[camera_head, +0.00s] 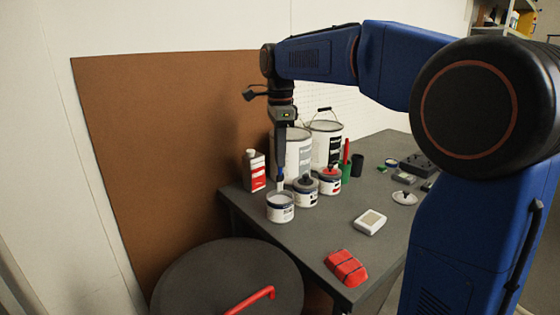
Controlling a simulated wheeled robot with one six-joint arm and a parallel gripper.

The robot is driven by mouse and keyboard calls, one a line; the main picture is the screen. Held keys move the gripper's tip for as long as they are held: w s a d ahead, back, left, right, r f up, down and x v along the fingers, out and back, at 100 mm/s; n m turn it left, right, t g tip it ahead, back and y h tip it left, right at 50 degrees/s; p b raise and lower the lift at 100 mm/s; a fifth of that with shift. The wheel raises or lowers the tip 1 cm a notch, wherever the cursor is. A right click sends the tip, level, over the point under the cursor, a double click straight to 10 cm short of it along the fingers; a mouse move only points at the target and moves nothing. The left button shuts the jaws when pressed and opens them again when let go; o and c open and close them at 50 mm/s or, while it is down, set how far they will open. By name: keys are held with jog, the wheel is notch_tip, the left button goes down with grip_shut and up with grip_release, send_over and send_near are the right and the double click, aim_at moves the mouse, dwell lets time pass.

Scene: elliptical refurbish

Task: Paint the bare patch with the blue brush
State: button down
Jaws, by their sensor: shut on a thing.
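My gripper (282,124) points down above the left part of the dark work table (325,232). It is shut on a slim upright brush (281,172) with a bluish lower part. The upper handle is partly hidden by the jaws. I cannot make out a bare patch for certain in this view.
Two small cans (304,198) (329,187) and a red-white bottle (254,171) crowd the brush. Large pails (326,145) stand behind. A red block (346,268) and a pale box (370,222) lie in front.

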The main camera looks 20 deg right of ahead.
aim_at(280, 174)
jog(key=shift+r, duration=1.75)
